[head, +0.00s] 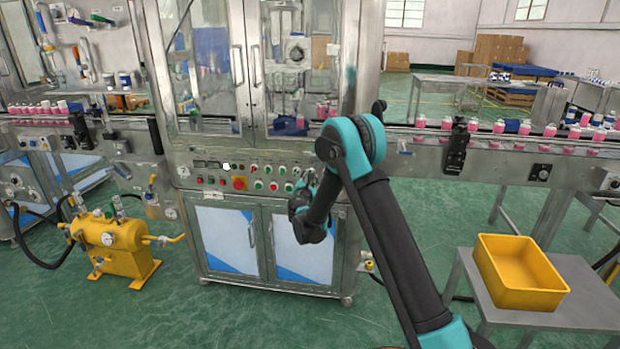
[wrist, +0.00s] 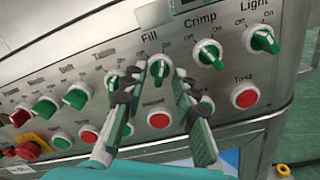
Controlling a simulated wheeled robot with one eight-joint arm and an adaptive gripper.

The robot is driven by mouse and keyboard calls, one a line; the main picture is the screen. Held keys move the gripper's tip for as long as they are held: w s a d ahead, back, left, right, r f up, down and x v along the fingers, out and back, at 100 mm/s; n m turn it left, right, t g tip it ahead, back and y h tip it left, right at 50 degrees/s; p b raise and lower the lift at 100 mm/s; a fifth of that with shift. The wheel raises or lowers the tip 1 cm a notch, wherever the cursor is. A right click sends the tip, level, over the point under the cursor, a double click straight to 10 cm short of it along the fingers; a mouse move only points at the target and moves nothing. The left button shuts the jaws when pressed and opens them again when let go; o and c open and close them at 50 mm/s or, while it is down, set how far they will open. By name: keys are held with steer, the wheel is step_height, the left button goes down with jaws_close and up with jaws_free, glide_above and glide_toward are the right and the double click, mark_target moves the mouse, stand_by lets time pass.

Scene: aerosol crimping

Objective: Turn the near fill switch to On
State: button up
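The control panel (head: 215,172) is on the front of the steel machine. In the wrist view, the fill switch (wrist: 160,68) is a green knob in a white ring under the "Fill" label, with Off and On marks. Its handle looks close to upright in the picture. My gripper (wrist: 156,78) is open, with one finger to each side of the fill switch and a gap showing at both sides. I cannot tell whether the fingertips reach the knob's depth. In the head view, my gripper (head: 309,180) is at the panel's right end and hides part of it.
The crimp switch (wrist: 208,53) and light switch (wrist: 262,40) are to the right, the table switch (wrist: 112,82) close to the left finger. A red button (wrist: 158,119) is below, between the fingers. A yellow bin (head: 520,275) stands on a side table at right.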

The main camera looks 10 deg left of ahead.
steer(key=s, duration=1.1)
steer(key=shift+s+a, duration=0.15)
steer(key=shift+a, duration=0.05)
steer(key=s+d+r+m+g+h, duration=0.15)
steer(key=s+d+m, duration=0.3)
steer(key=d, duration=0.45)
steer(key=s+d+m+g+h, duration=0.1)
steer(key=s+d+m+g, duration=0.2)
steer(key=d+m, duration=0.5)
steer(key=s+d+r+m+g+h, duration=0.1)
steer(key=s+d+m+g+h, duration=0.2)
steer(key=d, duration=0.8)
steer(key=s+d+f+m+g+y, duration=0.1)
steer(key=s+d+m+g, duration=0.15)
steer(key=s, duration=0.45)
steer(key=s+d+f+m+g+y, duration=0.1)
steer(key=s+d+m+y, duration=0.1)
steer(key=s+d+m, duration=0.3)
steer(key=s+a+f+m+g+y, duration=0.1)
steer(key=s+f+m, duration=0.1)
steer(key=s, duration=0.6)
steer(key=s+a+f+m+g+y, duration=0.1)
steer(key=s+m, duration=0.3)
steer(key=s, duration=0.5)
steer(key=shift+s+f+g+y, duration=0.15)
steer(key=shift+f+g+y, duration=0.35)
steer(key=shift+f, duration=0.35)
